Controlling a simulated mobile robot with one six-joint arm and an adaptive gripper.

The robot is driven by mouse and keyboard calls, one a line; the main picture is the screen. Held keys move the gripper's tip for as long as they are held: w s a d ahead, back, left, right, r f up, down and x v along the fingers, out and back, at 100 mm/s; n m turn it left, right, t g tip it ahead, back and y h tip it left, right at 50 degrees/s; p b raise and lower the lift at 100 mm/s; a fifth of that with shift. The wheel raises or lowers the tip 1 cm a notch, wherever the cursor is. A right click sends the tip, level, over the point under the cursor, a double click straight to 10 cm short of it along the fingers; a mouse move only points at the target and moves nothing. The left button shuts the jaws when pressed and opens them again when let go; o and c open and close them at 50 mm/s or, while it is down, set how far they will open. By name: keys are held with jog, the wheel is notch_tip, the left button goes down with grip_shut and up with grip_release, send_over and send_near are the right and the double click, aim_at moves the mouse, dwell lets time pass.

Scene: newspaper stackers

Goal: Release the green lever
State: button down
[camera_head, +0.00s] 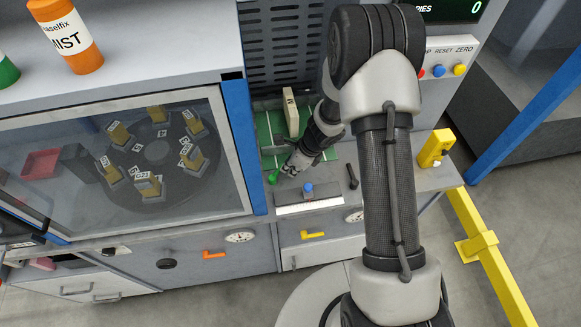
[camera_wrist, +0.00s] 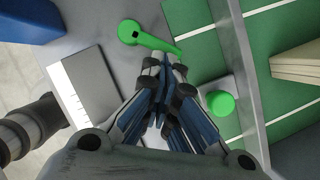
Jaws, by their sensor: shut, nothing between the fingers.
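The green lever (camera_wrist: 143,38) is on the grey console, with a round green end at left and a narrow bar running right and slightly down. In the head view its green end (camera_head: 273,177) shows just left of my fingers. My gripper (camera_wrist: 166,66) is shut and empty, pointing down at the console. Its fingertips are beside the narrow end of the lever and overlap it in the wrist view; I cannot tell whether they touch. In the head view my gripper (camera_head: 287,172) hides part of the console around the lever.
A green round button (camera_wrist: 222,103) is right of my fingers in the wrist view. A blue knob (camera_head: 308,187) and a black lever (camera_head: 352,177) are nearby. A blue post (camera_head: 243,145) stands left, and a yellow box (camera_head: 435,148) sits right. A green slotted bed (camera_head: 268,128) lies behind.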

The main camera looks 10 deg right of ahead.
jog(key=shift+w+a+n+g+p, duration=0.15)
jog(key=shift+w+n+g+p, duration=0.35)
jog(key=shift+n+p, duration=0.45)
dwell(0.3)
jog(key=shift+w+a, duration=0.15)
jog(key=shift+w, duration=0.25)
dwell(2.0)
